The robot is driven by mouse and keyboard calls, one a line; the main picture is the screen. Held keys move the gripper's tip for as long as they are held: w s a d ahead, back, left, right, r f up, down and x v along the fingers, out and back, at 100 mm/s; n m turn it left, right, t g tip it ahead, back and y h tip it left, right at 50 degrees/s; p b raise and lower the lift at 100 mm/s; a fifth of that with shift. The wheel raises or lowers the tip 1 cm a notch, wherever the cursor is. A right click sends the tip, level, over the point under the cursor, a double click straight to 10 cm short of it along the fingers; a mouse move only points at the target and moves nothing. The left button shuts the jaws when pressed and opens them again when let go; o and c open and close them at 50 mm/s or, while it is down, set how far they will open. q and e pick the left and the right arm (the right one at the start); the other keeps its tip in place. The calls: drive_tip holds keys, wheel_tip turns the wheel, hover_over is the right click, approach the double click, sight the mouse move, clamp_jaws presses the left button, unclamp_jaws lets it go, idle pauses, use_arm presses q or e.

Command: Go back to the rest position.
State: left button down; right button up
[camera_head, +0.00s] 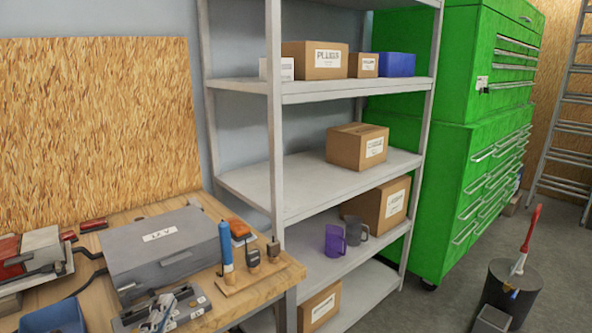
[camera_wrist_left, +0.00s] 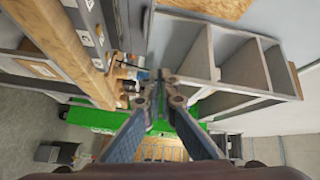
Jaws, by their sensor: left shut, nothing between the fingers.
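My left gripper (camera_wrist_left: 165,88) shows in the left wrist view. Its two fingers come up from the lower edge and meet at the tips, with nothing held between them. In the head view I cannot clearly make out either gripper. My right gripper does not show in either view.
A wooden workbench (camera_head: 268,288) with a grey case (camera_head: 165,250) and tools is at lower left. A grey metal shelf (camera_head: 310,195) with boxes and mugs stands beside it. A green tool cabinet (camera_head: 455,150), a dark bin (camera_head: 510,295) and a ladder (camera_head: 572,100) are right. Some floor is clear.

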use_arm(q)
drive_tip(key=s+a+f+n+g+y, duration=0.1)
drive_tip(key=s+f+n+g, duration=0.15)
drive_tip(key=f, duration=0.35)
drive_tip(key=s+a+f+n+g+y, duration=0.1)
drive_tip(key=s+a+f+n+g, duration=0.1)
drive_tip(key=f+n+g, duration=0.3)
drive_tip(key=s+d+f+n+g+h, duration=0.1)
drive_tip(key=s+d+f+n+g, duration=0.25)
drive_tip(key=s+f, duration=0.6)
drive_tip(key=s+d+f+n+g+h, duration=0.1)
drive_tip(key=s+d+f+n+g, duration=0.2)
drive_tip(key=s+f, duration=0.65)
wheel_tip(320, 180, down, 27)
drive_tip(key=s+m+g, duration=0.1)
drive_tip(key=s+g, duration=0.1)
drive_tip(key=s, duration=0.1)
drive_tip(key=s+a+f, duration=0.1)
drive_tip(key=s+f, duration=0.6)
drive_tip(key=s, duration=0.1)
drive_tip(key=s+a+f+g, duration=0.1)
drive_tip(key=s+a+f, duration=0.1)
drive_tip(key=s+f, duration=0.5)
drive_tip(key=shift+s+a+f+p, duration=0.3)
drive_tip(key=shift+s+p, duration=0.1)
drive_tip(key=shift+s, duration=0.2)
